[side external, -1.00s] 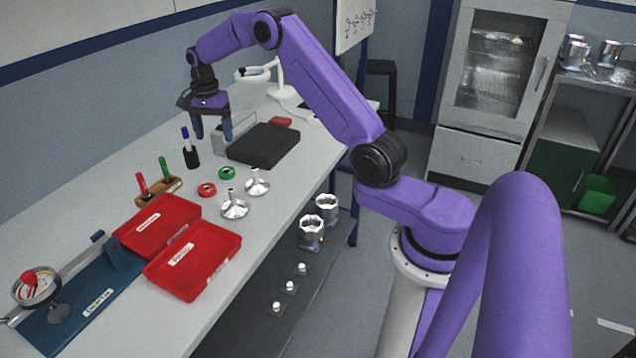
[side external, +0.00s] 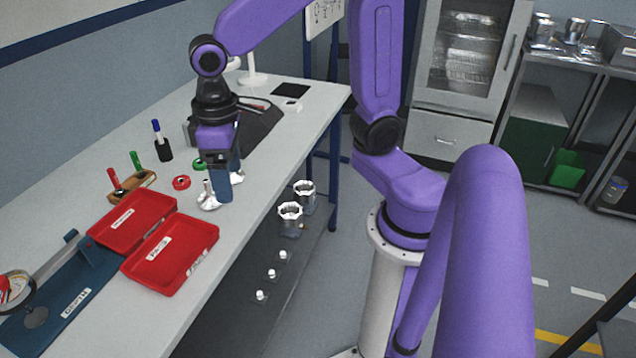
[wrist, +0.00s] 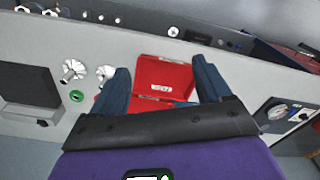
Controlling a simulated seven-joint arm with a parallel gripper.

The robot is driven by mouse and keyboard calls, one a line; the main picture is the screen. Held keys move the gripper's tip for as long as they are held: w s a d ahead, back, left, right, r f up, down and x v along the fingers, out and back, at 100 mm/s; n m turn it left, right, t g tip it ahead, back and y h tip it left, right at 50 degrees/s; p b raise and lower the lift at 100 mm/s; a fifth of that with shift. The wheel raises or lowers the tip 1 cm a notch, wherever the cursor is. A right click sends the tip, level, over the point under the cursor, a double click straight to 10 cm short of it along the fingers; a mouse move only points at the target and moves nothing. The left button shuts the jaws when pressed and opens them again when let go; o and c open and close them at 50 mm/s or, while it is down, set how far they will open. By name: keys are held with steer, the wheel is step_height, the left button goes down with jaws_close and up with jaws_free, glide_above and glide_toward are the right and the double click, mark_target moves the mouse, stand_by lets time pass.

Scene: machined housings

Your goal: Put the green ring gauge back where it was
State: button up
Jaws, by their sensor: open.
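In the wrist view the fingers (wrist: 160,66) straddle a view of the red tray, apart from the ring.
A red ring (side external: 181,183) lies left of the green one. A dark pad (wrist: 27,84) lies behind. Silver housings (side external: 290,213) stand below the bench edge.

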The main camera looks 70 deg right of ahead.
steer(key=s+d+f+n, duration=0.1)
steer(key=s+d+n, duration=0.1)
steer(key=s+n, duration=0.2)
steer(key=s+d+n, duration=0.2)
steer(key=s+n, duration=0.2)
steer(key=s, duration=0.7)
steer(key=shift+f, duration=0.4)
